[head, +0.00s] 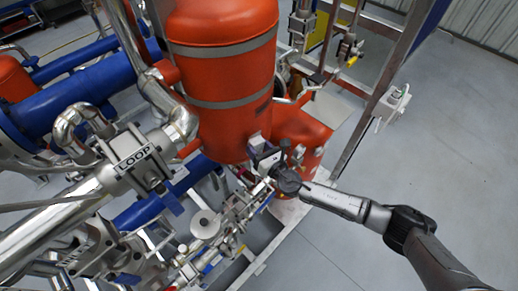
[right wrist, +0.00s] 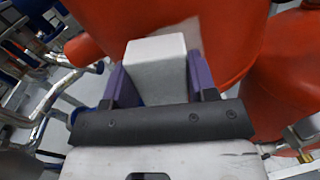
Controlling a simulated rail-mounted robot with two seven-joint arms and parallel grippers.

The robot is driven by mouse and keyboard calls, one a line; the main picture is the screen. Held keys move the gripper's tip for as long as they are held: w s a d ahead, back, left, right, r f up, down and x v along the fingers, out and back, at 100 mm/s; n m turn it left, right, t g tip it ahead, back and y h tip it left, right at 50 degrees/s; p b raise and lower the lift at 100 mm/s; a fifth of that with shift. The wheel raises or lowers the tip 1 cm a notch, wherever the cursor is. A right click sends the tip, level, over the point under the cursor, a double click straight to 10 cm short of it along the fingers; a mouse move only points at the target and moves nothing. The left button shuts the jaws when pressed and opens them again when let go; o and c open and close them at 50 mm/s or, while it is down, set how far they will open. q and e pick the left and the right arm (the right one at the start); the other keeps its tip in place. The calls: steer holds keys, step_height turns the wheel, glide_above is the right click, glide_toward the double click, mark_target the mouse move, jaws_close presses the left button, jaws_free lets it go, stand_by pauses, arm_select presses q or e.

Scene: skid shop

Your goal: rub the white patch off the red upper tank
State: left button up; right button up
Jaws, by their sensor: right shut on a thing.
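The red upper tank (head: 222,130) stands upright with two grey bands, at the upper middle of the head view. It fills the top of the right wrist view (right wrist: 232,38). A pale, faint patch (right wrist: 189,30) shows on its red wall in the right wrist view, partly hidden behind a pale grey block (right wrist: 156,58). My right gripper (head: 262,156) is at the tank's lower right side. Its purple fingers are shut on the block, which points at the tank wall by the patch. I cannot tell whether block and wall touch. My left gripper is out of view.
A second red tank (head: 303,138) stands low, just behind and right of my right gripper. Steel pipes, a LOOP-labelled clamp (head: 137,160) and valves crowd the left and below. A frame post (head: 385,80) rises at right. Grey floor (head: 450,150) is clear at far right.

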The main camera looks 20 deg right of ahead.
mark_target(259, 134)
steer(key=shift+x, duration=0.9)
steer(key=shift+d+b, duration=0.1)
steer(key=shift+b, duration=0.2)
steer(key=shift+w+d+b, duration=0.15)
steer(key=shift+d+b, duration=0.15)
steer(key=shift+d, duration=0.4)
steer(key=shift+w+d+b, duration=0.2)
steer(key=shift+d+b, duration=0.1)
steer(key=shift+d, duration=0.45)
steer(key=shift+w+d, duration=0.1)
steer(key=shift+d, duration=0.3)
steer(key=shift+w, duration=0.1)
steer(key=shift+s+a+r+p, duration=0.15)
steer(key=shift+a+p, duration=0.1)
steer(key=shift+a, duration=0.35)
steer(key=shift+s+a+f+p, duration=0.1)
steer(key=shift+a+p, duration=0.1)
steer(key=shift+a, duration=0.35)
steer(key=shift+s+a, duration=0.25)
steer(key=shift+a, duration=0.55)
